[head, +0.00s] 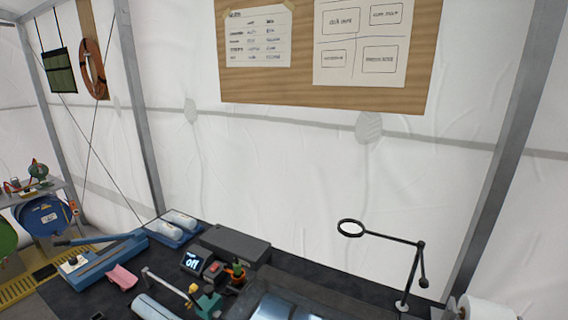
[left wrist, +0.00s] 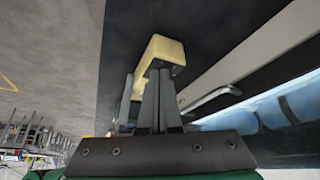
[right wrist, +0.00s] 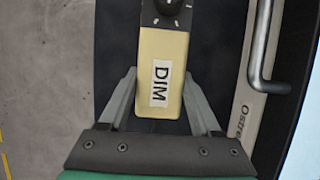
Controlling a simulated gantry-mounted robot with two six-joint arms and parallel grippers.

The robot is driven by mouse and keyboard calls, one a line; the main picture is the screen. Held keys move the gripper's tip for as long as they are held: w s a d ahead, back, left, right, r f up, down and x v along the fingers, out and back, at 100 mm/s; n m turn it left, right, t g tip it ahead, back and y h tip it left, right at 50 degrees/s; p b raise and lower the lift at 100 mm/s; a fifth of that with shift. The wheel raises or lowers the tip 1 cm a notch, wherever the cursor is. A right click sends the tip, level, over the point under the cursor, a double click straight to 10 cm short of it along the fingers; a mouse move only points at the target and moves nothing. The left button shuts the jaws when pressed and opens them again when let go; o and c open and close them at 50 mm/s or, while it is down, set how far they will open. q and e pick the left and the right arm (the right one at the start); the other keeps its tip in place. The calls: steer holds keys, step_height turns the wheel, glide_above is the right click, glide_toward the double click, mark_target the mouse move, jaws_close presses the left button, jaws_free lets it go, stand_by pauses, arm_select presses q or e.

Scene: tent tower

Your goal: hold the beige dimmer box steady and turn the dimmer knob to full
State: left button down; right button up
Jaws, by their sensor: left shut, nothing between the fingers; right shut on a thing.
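The beige dimmer box (right wrist: 160,75) with its "DIM" label lies between the two fingers of my right gripper (right wrist: 162,105) in the right wrist view. That gripper is shut on the box's sides. The dark dimmer knob (right wrist: 168,7) sits on a black plate with white marks at the top edge, partly cut off. In the left wrist view, the beige box (left wrist: 158,50) is just beyond the tips of my left gripper (left wrist: 160,78). Its fingers are together and empty, close to the box's dark end. I cannot tell whether they touch the knob. Neither gripper is clear in the head view.
A metal bar handle (right wrist: 260,45) on a light device runs beside the box in the right wrist view. In the head view, the dark table carries a blue tool (head: 95,262), a grey case (head: 235,245), a small "Off" display (head: 193,263) and a magnifier stand (head: 405,270).

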arm_select(q)
steer(key=shift+w+d, duration=0.1)
steer(key=shift+w, duration=0.15)
stand_by(0.3)
steer(key=shift+a, duration=0.45)
step_height(320, 180, up, 6)
stand_by(0.4)
arm_select(e)
steer(key=o, duration=1.6)
steer(key=shift+c, duration=0.2)
